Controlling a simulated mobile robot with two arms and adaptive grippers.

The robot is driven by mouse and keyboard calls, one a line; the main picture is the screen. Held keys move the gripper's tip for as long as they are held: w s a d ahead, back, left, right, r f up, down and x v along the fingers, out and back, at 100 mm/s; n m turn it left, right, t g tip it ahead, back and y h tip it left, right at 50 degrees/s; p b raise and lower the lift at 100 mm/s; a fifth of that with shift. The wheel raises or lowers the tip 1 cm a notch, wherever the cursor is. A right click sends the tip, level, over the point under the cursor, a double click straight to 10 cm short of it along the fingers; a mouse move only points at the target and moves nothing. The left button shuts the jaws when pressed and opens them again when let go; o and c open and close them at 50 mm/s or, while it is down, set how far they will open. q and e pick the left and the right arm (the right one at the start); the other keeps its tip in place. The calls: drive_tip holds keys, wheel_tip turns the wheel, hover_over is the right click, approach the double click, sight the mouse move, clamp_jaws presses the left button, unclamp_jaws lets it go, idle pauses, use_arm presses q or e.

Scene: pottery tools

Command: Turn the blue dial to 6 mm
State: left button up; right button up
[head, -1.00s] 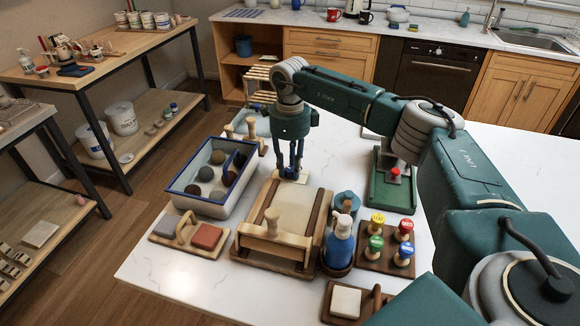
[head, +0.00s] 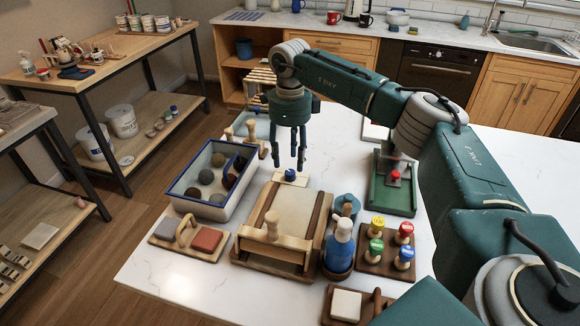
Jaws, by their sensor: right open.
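The blue dial (head: 290,175) sits on a pale block at the far end of the wooden slab roller board (head: 296,210). Its marks are too small to read, so I cannot tell its setting. My right gripper (head: 288,164) points down just above the dial, with its fingers apart and nothing between them. The fingertips appear clear of the dial. My left gripper is not in view.
A blue-rimmed tray (head: 203,207) with clay balls stands left of the board. A stamp rack (head: 384,262), a blue bottle (head: 339,246) and a green-based press (head: 391,196) stand to the right.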

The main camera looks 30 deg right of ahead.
sight(290, 171)
wheel_tip(290, 171, up, 8)
drive_tip(key=shift+f, duration=0.2)
idle(0.4)
